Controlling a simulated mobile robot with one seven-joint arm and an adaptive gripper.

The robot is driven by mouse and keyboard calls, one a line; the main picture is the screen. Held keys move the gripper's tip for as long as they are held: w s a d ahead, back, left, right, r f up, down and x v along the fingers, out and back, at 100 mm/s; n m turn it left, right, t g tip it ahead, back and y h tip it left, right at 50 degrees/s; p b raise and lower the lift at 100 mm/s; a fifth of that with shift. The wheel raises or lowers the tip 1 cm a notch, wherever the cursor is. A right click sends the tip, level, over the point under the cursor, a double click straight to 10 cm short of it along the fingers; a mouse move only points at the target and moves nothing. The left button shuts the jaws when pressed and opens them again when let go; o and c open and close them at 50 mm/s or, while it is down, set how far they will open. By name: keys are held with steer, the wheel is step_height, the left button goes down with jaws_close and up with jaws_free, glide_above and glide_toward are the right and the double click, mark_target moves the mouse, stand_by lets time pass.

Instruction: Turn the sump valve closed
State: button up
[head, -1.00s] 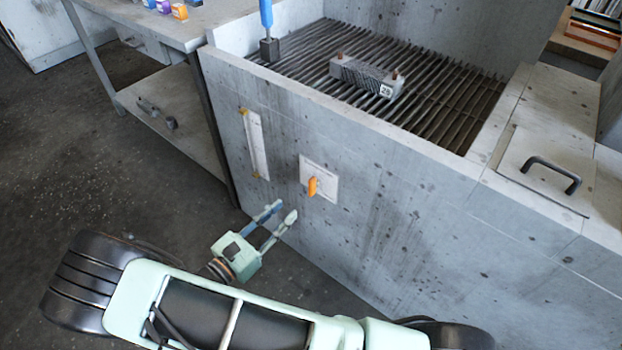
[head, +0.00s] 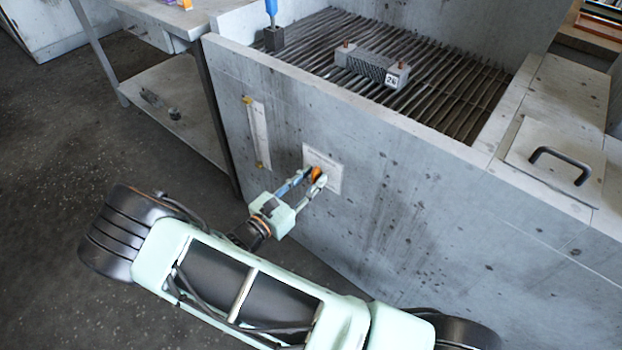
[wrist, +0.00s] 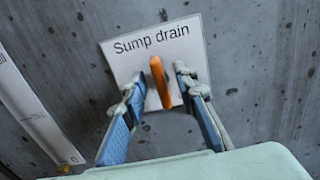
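The sump valve is an orange handle (head: 316,174) on the front wall of the grey housing, in front of a white label plate (head: 335,177). In the wrist view the handle (wrist: 160,82) stands nearly upright, slightly tilted, and the plate (wrist: 125,68) reads "Sump drain". My gripper (head: 312,180) is at the handle. In the wrist view my gripper (wrist: 158,88) is open, with one finger on each side of the handle and a visible gap on both sides. The fingers partly cover the plate.
A sight gauge strip (head: 258,135) is mounted on the wall left of the plate. Above, a grate (head: 440,90) holds a grey block (head: 371,66) with a number tag. A lid with a dark handle (head: 560,163) lies at right. A side table (head: 180,100) stands at left.

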steer(key=shift+c, duration=0.3)
jaws_close()
steer(key=m, duration=0.3)
steer(key=shift+s+m, duration=0.1)
steer(key=shift+m, duration=0.3)
steer(key=m, duration=0.3)
steer(key=shift+d+f+m, duration=0.1)
steer(key=shift+d+m, duration=0.05)
steer(key=shift+m, duration=0.25)
steer(key=m+b, duration=0.1)
steer(key=m, duration=0.4)
steer(key=shift+s+f, duration=0.1)
steer(key=shift+f, duration=0.05)
steer(key=m+b, duration=0.1)
steer(key=m, duration=0.4)
steer(key=shift+d+f, duration=0.1)
steer(key=shift+f, duration=0.05)
steer(key=shift+m, duration=0.3)
